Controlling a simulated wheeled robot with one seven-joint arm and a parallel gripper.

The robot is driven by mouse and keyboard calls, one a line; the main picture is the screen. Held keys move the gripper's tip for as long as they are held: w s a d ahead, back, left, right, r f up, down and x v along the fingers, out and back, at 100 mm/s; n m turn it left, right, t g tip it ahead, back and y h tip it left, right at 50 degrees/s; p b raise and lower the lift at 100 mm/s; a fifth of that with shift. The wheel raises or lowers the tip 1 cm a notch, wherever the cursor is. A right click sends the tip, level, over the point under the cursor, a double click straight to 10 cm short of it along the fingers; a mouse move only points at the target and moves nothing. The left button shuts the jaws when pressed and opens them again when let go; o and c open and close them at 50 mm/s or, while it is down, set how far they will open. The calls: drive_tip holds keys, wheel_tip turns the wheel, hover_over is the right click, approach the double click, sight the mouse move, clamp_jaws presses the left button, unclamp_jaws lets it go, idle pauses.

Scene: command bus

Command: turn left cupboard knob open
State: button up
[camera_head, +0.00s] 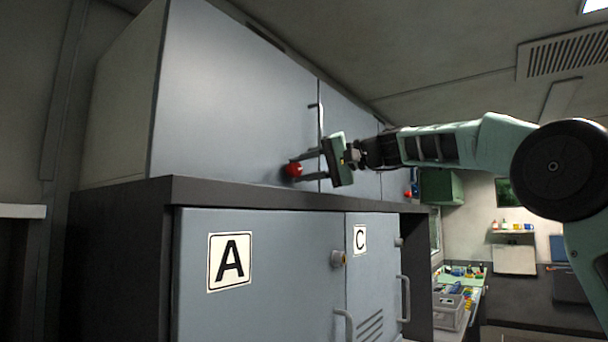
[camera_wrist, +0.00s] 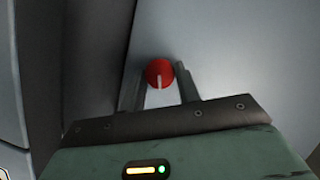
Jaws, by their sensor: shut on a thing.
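The red cupboard knob (camera_head: 292,170) sits low on the left upper cupboard door (camera_head: 235,95), near that door's right edge. My gripper (camera_head: 297,164) reaches in from the right, its two fingers at the knob. In the wrist view the red knob (camera_wrist: 160,73) shows a pale line pointing down toward the gripper. The fingers (camera_wrist: 160,84) stand on either side of it, shut on the knob. The finger contact itself is partly hidden. The door looks flush with its frame.
A vertical handle (camera_head: 320,118) stands above my gripper. A second red knob (camera_head: 408,194) is farther right. Below are lower doors marked A (camera_head: 190,270) and C (camera_head: 360,270), with a dark ledge (camera_head: 230,193) between. A cluttered counter (camera_head: 455,300) lies at the back right.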

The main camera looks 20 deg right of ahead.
drive_tip(key=shift+d+m+y+b, duration=0.1)
drive_tip(key=shift+m+y+b, duration=0.35)
drive_tip(key=shift+m, duration=0.35)
drive_tip(key=o, duration=1)
drive_tip(key=shift+c, duration=0.2)
drive_tip(key=shift+d+f, duration=0.1)
drive_tip(key=b+v, duration=0.5)
drive_tip(key=v, duration=1.2)
drive_tip(key=shift+d, duration=0.15)
